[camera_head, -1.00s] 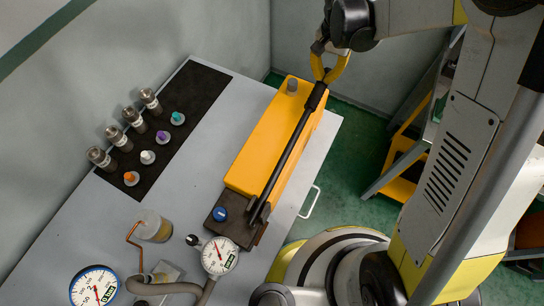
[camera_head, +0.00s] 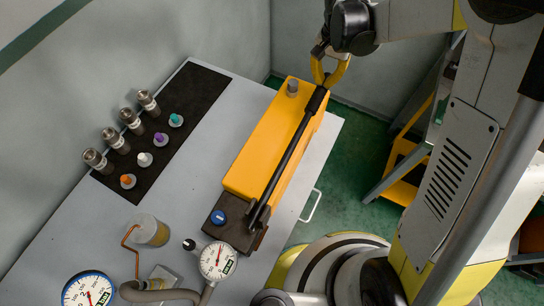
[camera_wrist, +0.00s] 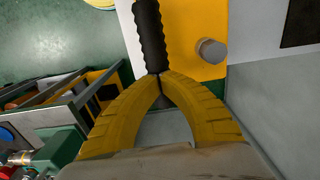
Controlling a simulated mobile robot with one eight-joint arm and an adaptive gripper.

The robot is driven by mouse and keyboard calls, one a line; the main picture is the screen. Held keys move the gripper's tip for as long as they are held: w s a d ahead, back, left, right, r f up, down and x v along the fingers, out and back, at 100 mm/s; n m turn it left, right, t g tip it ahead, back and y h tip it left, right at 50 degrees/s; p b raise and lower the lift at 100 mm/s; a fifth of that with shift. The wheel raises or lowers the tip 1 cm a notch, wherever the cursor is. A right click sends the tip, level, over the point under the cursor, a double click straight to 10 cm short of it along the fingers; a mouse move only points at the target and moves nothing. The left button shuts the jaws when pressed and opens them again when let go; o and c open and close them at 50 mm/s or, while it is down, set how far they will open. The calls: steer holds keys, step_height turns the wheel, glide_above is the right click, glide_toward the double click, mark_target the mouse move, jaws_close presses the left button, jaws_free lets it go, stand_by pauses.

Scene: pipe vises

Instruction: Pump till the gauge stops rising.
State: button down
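The yellow hand pump (camera_head: 262,150) lies on the grey bench, with a long black lever (camera_head: 287,160) along its right side. My gripper (camera_head: 323,84) has its yellow fingers closed at the lever's far end. In the wrist view the fingertips of my gripper (camera_wrist: 162,76) meet at the end of the black ribbed grip (camera_wrist: 152,35). A round white gauge (camera_head: 218,261) stands at the pump's near end, its red needle pointing roughly up. A larger blue-rimmed gauge (camera_head: 89,291) is at the lower left, partly cut off. The readings are too small to tell.
A blue knob (camera_head: 219,217) sits on the pump's near block. A hose (camera_head: 160,293) and clear cup (camera_head: 152,231) are in front. Metal fittings (camera_head: 114,138) and colored-tipped bottles (camera_head: 145,159) stand on a black mat (camera_head: 192,92). Walls close in behind the bench.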

steer(key=r+p, duration=0.1)
steer(key=r, duration=0.1)
steer(key=r+p, duration=0.1)
steer(key=r, duration=0.1)
steer(key=r+p, duration=0.1)
steer(key=r, duration=0.1)
steer(key=shift+s+a+r, duration=0.2)
steer(key=shift+s+r, duration=0.15)
steer(key=shift+r, duration=0.05)
step_height(320, 180, up, 6)
steer(key=s+p, duration=0.1)
steer(key=p, duration=0.3)
steer(key=shift+s+a+r, duration=0.2)
steer(key=shift+s+a, duration=0.1)
steer(key=shift+s, duration=0.1)
steer(key=shift+f, duration=0.1)
